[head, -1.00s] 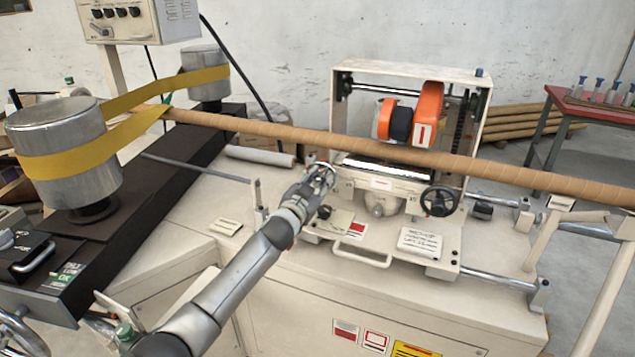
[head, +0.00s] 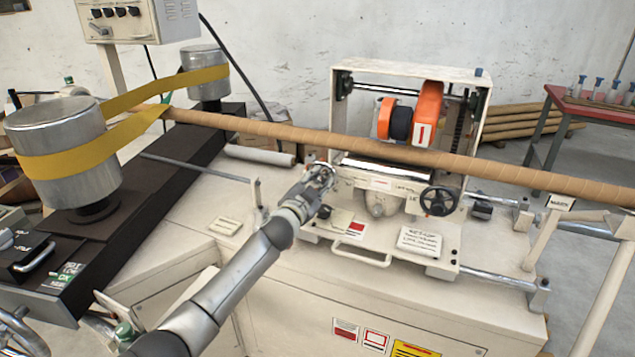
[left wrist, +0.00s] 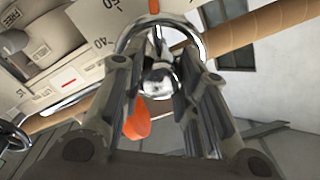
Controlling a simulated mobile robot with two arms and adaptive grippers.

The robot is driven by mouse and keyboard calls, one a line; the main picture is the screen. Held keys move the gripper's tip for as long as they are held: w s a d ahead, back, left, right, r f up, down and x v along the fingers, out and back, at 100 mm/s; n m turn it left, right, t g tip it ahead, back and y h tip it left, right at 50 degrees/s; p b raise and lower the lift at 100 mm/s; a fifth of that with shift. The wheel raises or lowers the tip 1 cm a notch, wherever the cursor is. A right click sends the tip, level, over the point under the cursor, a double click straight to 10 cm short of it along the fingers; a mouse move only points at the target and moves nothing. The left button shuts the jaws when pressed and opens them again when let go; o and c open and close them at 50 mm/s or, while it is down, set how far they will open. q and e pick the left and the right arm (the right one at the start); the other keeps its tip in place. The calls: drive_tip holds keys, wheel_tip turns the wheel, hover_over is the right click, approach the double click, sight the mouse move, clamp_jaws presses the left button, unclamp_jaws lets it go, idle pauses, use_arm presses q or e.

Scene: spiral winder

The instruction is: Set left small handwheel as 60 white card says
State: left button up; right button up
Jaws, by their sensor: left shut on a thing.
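The left small handwheel (left wrist: 197,38) has a chrome rim and shows in the left wrist view, between and beyond my fingers. My left gripper (head: 322,172) is shut on it at the left end of the carriage; its fingers (left wrist: 158,75) close around a shiny round part. A white dial (left wrist: 100,22) with black numbers, 50 and 40 among them, sits behind the wheel, with an orange mark near its top. In the head view my gripper hides most of the wheel. A white card (head: 420,241) with handwritten lines lies on the carriage plate; its text is too small to read surely.
A black handwheel (head: 440,201) sits at the carriage's right. The long brown tube (head: 275,130) runs just behind my gripper. Orange-rimmed cutting wheels (head: 428,108) stand in the frame above.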

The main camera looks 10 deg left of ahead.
use_arm(q)
drive_tip(key=o, duration=1)
drive_tip(key=s+a, duration=0.2)
drive_tip(key=s, duration=0.9)
drive_tip(key=shift+s+a, duration=0.2)
drive_tip(key=shift+s, duration=0.2)
drive_tip(key=shift+f, duration=0.2)
